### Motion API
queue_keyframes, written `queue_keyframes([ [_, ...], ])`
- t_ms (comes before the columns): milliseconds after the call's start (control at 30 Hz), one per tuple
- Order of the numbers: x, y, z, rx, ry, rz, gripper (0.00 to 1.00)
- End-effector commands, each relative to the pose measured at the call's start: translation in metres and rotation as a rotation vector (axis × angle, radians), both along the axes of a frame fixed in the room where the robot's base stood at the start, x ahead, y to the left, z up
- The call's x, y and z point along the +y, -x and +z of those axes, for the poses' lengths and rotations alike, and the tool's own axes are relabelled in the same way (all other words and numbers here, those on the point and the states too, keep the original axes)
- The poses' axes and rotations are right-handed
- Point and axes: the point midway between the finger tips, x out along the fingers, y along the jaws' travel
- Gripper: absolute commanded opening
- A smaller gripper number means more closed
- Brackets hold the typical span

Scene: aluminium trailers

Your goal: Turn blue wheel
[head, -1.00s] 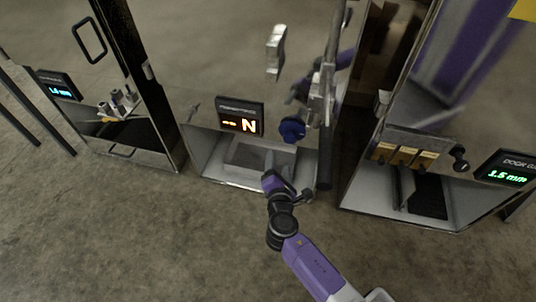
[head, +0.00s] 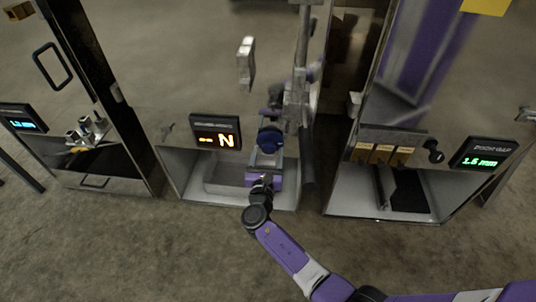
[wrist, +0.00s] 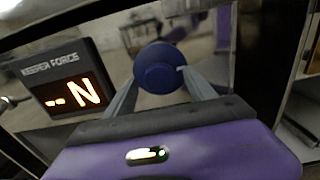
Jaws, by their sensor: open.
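The blue wheel (head: 270,139) is a small round knob on the front of the middle metal trailer in the head view. In the wrist view the blue wheel (wrist: 160,68) faces me, with a light mark on its right side. My gripper (head: 267,155) is just in front of the wheel. In the wrist view my gripper (wrist: 162,88) is open, with one grey finger at the left and one at the right of the wheel. I cannot tell whether the fingers touch it.
A display (head: 216,132) left of the wheel reads "-- N"; the wrist view labels this display (wrist: 67,82) "KEEPER FORCE". A dark post (head: 308,150) stands close at the right. Another trailer at the right has orange tags (head: 384,155) and a "1.5 mm" display (head: 483,154).

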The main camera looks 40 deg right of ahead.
Motion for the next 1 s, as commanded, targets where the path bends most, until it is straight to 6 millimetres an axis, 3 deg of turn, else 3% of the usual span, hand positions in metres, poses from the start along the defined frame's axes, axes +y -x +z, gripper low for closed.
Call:
queue_keyframes([
  [367,-0.0055,-0.0043,0.0006,-0.001,-0.001,0.0,0.65],
  [667,-0.0053,-0.0041,0.0005,-0.002,-0.001,0.0,0.06],
  [1000,-0.0053,-0.0038,-0.0013,-0.037,-0.03,0.0,0.03],
])
